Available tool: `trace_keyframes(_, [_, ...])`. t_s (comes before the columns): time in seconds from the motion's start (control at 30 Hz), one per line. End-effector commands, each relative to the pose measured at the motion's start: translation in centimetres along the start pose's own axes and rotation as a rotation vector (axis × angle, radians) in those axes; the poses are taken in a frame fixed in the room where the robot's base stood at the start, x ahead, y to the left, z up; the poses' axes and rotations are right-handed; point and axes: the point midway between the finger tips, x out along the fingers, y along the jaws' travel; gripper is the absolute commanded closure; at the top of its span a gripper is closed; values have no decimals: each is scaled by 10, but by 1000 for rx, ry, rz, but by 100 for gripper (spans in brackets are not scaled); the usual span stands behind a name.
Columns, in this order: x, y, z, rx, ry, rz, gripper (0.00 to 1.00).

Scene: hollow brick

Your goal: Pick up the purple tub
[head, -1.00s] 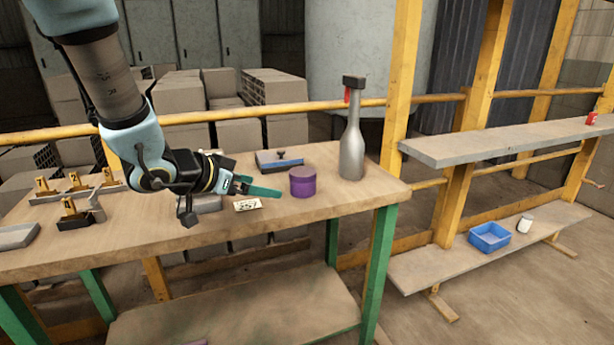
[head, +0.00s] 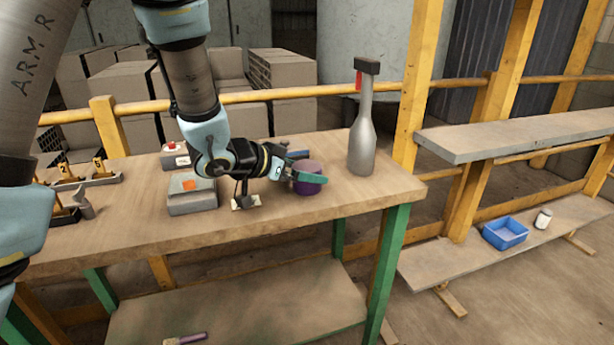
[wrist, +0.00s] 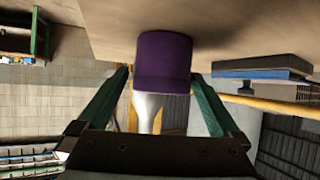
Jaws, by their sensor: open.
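The purple tub (head: 309,177) stands upright on the wooden workbench, near its right end. My gripper (head: 308,176) is at the tub, with a green finger in front of it in the head view. In the wrist view the tub (wrist: 163,62) lies ahead between the two open green fingers (wrist: 158,92), with space on both sides. The fingers are not closed on it. Part of the tub is hidden by the near finger in the head view.
A grey bottle (head: 362,125) with a dark top stands just right of the tub. A blue-and-dark block (wrist: 262,68) lies beside the tub. The front bench edge is clear.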

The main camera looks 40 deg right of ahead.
Motion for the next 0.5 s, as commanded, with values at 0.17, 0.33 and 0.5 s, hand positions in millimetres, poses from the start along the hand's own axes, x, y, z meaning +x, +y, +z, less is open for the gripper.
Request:
trace_keyframes(0.17, [23, -2, 0, 2, -3, 3, 0])
trace_keyframes(0.33, [41, -2, 1, 1, -1, 2, 0])
trace_keyframes(0.5, [45, -2, 1, 1, 0, 1, 0])
